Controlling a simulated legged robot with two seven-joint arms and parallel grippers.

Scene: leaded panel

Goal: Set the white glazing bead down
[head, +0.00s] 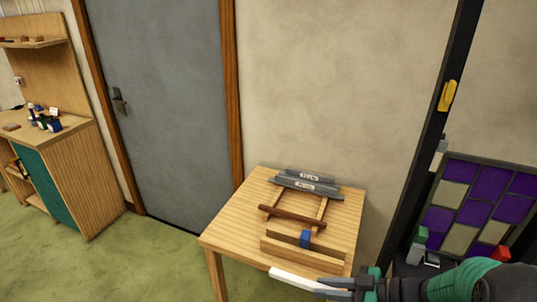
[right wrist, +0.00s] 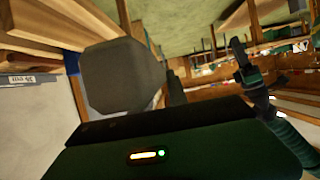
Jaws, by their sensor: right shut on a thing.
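The white glazing bead (head: 300,281) is a thin pale strip at the bottom of the head view. It lies level with the table's near edge in the picture. My right gripper (head: 338,287), coming in from the lower right, is shut on its right end. I cannot tell whether the bead touches the wooden table (head: 228,238). In the right wrist view a large grey finger or block fills the left middle, and the bead cannot be made out. A dark arm with green bands, seemingly my left, shows there at the right; its gripper (right wrist: 239,50) is too small to read.
The table bears grey labelled bars (head: 305,184) at the back, a brown strip (head: 292,216) across a wooden frame, and a wooden box (head: 300,251) with a blue item (head: 305,238). The table's left part is bare. A purple-and-cream leaded panel (head: 480,203) stands right, behind a black post (head: 437,120).

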